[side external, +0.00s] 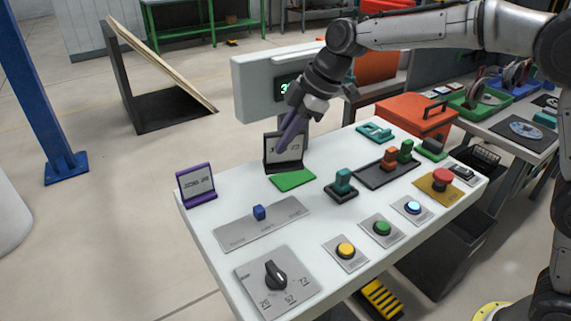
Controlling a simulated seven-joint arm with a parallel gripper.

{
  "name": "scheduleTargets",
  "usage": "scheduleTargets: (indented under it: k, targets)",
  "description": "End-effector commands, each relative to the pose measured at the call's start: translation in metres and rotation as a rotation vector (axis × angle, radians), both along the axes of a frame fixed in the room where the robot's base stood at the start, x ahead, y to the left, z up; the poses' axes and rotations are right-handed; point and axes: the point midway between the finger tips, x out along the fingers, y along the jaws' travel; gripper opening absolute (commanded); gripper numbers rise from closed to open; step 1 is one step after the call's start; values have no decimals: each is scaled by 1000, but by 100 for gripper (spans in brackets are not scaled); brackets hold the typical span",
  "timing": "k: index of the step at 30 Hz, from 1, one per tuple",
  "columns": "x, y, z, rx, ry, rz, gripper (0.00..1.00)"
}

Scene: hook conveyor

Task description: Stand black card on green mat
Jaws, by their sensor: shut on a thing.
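The black card (271,155), a black-framed sign with a light face, is upright at the back edge of the green mat (292,180). My gripper (290,131) reaches down from the upper right and is shut on the black card, its fingers crossing the card's face. The front of the green mat is bare. I cannot tell whether the card's base touches the mat or hangs just above it.
A purple-framed card (196,184) stands at the table's left edge. A slider plate with a blue knob (259,212), a black dial (276,274), several push buttons and a teal-handled lever (342,184) occupy the front and right. A grey display box (250,83) stands behind.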

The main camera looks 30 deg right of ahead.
Motion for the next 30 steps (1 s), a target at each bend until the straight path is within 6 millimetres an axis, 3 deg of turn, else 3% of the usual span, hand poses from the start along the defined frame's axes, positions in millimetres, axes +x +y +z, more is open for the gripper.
scheduleTargets:
  k: [9,14,19,30]
  targets:
    - [-42,-85,10,69,106,-377,0]
    - [-45,-107,17,101,151,-427,0]
    - [-26,-105,9,112,173,-428,0]
    - [51,-93,-30,111,172,-426,0]
